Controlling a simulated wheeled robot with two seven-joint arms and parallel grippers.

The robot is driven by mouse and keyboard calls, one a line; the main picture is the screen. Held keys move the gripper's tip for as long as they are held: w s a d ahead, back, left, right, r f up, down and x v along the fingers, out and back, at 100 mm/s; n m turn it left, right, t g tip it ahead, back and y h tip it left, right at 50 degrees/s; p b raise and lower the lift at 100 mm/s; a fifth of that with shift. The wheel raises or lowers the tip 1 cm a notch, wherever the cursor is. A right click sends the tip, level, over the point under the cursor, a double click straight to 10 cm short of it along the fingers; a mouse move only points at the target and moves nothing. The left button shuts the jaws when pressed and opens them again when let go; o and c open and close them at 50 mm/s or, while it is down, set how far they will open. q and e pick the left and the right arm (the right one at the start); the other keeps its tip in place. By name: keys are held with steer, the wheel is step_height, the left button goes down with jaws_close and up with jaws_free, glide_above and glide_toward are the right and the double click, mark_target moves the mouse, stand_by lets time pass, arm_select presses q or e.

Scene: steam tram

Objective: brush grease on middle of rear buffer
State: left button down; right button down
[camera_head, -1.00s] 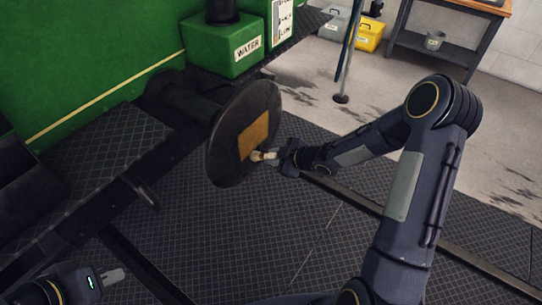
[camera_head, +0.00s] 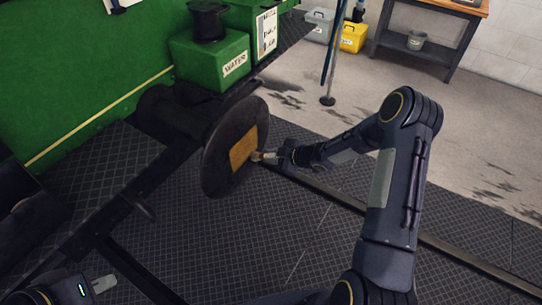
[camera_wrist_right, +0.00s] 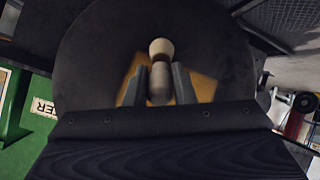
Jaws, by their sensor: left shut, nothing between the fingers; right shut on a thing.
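The rear buffer (camera_head: 222,135) is a dark round disc on a short stem at the end of the green tram. A yellow-brown square patch (camera_head: 243,148) lies on the middle of its face. My right gripper (camera_head: 275,156) is at the face, shut on a small pale-handled brush (camera_head: 257,156). The brush's tip is at the right edge of the patch; contact is not clear. In the right wrist view the brush handle (camera_wrist_right: 159,84) stands between the fingers, with the patch (camera_wrist_right: 202,86) behind. My left gripper (camera_head: 104,284) is shut and empty at the lower left.
A green box labelled WATER (camera_head: 210,60) sits above the buffer. A thin pole (camera_head: 329,98) stands on the floor behind. A yellow box (camera_head: 353,37), a grey box (camera_head: 318,25) and a workbench (camera_head: 431,35) are at the back. A rail (camera_head: 455,240) crosses the right floor.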

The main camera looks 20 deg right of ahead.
steer(key=shift+w+d+f, duration=0.15)
steer(key=shift+w+d, duration=0.15)
steer(key=shift+d, duration=0.1)
steer(key=shift+s+a, duration=0.3)
steer(key=shift+a, duration=0.15)
steer(key=s+a+b, duration=0.7)
steer(key=a+b, duration=0.2)
steer(key=b, duration=0.3)
steer(key=shift+r, duration=0.2)
stand_by(1.0)
